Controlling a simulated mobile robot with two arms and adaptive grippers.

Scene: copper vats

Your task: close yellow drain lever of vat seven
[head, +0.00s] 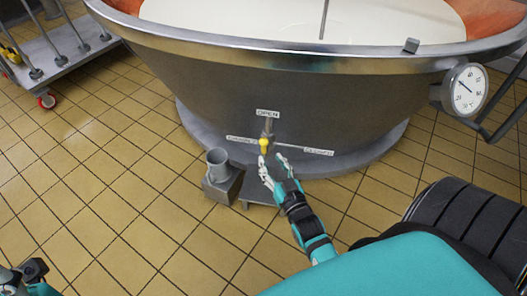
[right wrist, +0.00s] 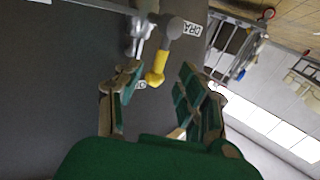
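The vat (head: 300,90) is a wide steel tub filled with pale liquid. Its drain lever has a grey stem and a yellow grip (head: 264,146). In the head view the grip points down toward me, below the OPEN label (head: 268,113); the CLOSED label (head: 319,152) is to its right. My right gripper (head: 272,161) is open just below the grip. In the right wrist view the yellow grip (right wrist: 156,70) shows between the two spread fingers, near their tips; I cannot tell whether they touch it. My left gripper (head: 28,274) is partly in view at the lower left, its fingers unclear.
A grey drain spout (head: 218,168) with an upright pipe stands left of my right gripper. A round dial gauge (head: 466,90) hangs at the vat's right side. A wheeled cart (head: 60,50) stands at the upper left. The tiled floor (head: 110,190) at left is clear.

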